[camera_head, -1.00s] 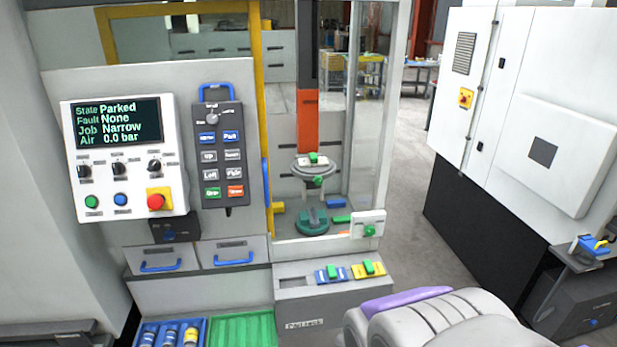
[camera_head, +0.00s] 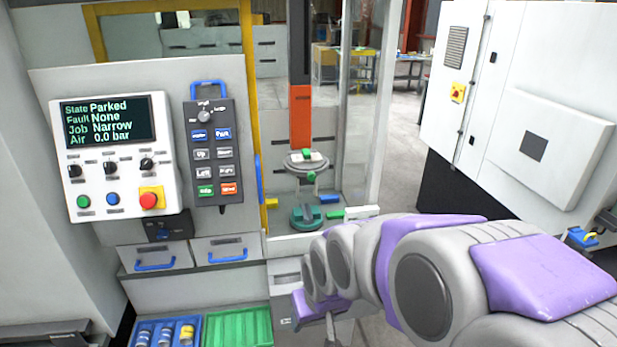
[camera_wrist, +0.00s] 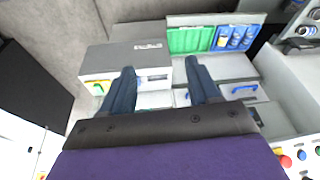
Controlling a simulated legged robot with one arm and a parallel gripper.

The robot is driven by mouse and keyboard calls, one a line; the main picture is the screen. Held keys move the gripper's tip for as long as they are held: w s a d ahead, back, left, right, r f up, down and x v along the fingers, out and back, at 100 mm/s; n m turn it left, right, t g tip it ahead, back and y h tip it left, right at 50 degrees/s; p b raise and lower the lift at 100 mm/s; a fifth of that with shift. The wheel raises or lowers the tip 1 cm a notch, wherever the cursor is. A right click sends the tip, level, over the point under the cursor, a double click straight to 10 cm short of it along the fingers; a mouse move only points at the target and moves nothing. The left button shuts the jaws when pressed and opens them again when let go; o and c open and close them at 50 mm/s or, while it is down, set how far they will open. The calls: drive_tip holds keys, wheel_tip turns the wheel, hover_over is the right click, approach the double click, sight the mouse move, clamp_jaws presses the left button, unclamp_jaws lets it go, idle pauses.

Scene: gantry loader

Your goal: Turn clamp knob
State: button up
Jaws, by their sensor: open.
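In the head view a small green knob (camera_head: 311,177) sits on the round grey fixture (camera_head: 300,163) under the orange column, inside the machine opening. A teal round part (camera_head: 305,217) sits below it on the machine bed. I cannot tell which of the green knobs is the clamp knob. My arm reaches in from the lower right, and its purple end is low, in front of the machine. In the wrist view my gripper (camera_wrist: 160,66) is open, its two dark fingers apart with nothing between them. The clamp area does not show clearly there.
A control panel (camera_head: 168,112) and a button pendant (camera_head: 211,150) stand left of the opening. Below are drawers with blue handles, a green tray (camera_head: 238,328) and a blue tray of bottles (camera_head: 147,331). A white cabinet (camera_head: 495,60) stands right. The grey part rack (camera_wrist: 125,58) shows under my gripper.

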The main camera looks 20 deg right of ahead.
drive_tip(key=w+t, duration=0.4)
drive_tip(key=w, duration=1)
drive_tip(key=m+t+h+p, duration=0.2)
drive_tip(key=m+t, duration=0.2)
drive_tip(key=t, duration=0.7)
approach(312, 179)
drive_tip(key=w+b, duration=0.1)
drive_tip(key=w, duration=0.3)
drive_tip(key=shift+w+d+r, duration=0.1)
drive_tip(key=shift+w+r, duration=0.05)
drive_tip(key=shift+w, duration=0.15)
drive_tip(key=shift+w+r, duration=0.1)
drive_tip(key=shift+w, duration=0.35)
drive_tip(key=shift+w+d, duration=0.2)
drive_tip(key=shift+w, duration=0.45)
drive_tip(key=shift+w+d, duration=0.15)
drive_tip(key=shift+w, duration=1.75)
